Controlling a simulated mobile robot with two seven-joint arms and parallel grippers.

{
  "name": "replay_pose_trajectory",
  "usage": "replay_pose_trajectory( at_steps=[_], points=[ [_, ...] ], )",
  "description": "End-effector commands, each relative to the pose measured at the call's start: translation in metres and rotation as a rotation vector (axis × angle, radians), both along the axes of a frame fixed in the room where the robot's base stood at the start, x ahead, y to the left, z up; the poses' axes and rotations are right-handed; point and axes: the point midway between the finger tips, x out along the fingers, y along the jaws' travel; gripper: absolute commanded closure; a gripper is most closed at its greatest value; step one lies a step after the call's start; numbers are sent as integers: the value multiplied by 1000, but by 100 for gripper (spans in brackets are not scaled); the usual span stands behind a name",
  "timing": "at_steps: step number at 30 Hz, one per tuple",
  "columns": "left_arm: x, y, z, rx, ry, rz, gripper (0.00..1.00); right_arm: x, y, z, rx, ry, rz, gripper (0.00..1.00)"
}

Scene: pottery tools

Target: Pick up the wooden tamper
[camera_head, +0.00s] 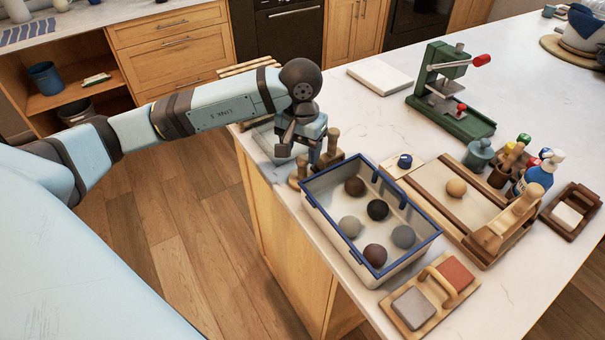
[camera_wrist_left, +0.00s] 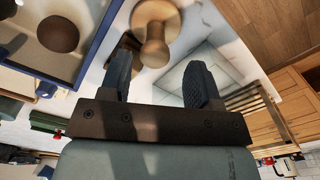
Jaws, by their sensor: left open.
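A pale wooden tamper with a round base and knobbed handle (camera_wrist_left: 154,48) stands on the counter just beyond my left gripper's fingertips in the left wrist view. In the head view, a light wooden piece (camera_head: 297,173) that looks like it stands by the counter edge, partly behind my left gripper (camera_head: 314,160). My left gripper also shows in the wrist view (camera_wrist_left: 160,78), its fingers spread wide with nothing between them. A darker wooden piece with a knob (camera_head: 333,143) stands close beside the gripper. My right gripper is out of view.
A blue-rimmed bin (camera_head: 328,217) with several clay balls stands right beside the gripper. A wooden tray (camera_head: 430,185), a two-pad block (camera_head: 412,309) and a green press (camera_head: 450,115) stand farther right. The counter's left edge drops to the floor.

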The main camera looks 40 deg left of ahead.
Motion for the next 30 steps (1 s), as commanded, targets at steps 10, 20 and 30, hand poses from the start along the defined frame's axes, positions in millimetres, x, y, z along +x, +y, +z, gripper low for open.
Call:
replay_pose_trajectory(
  at_steps=[10,20,30],
  points=[
    [-5,-6,-36,-3,5,0,43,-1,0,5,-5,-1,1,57],
    [-4,-6,-59,-1,-1,0,43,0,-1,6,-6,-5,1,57],
    [-4,-6,-58,-1,-1,0,96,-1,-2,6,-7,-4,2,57]
  ],
)
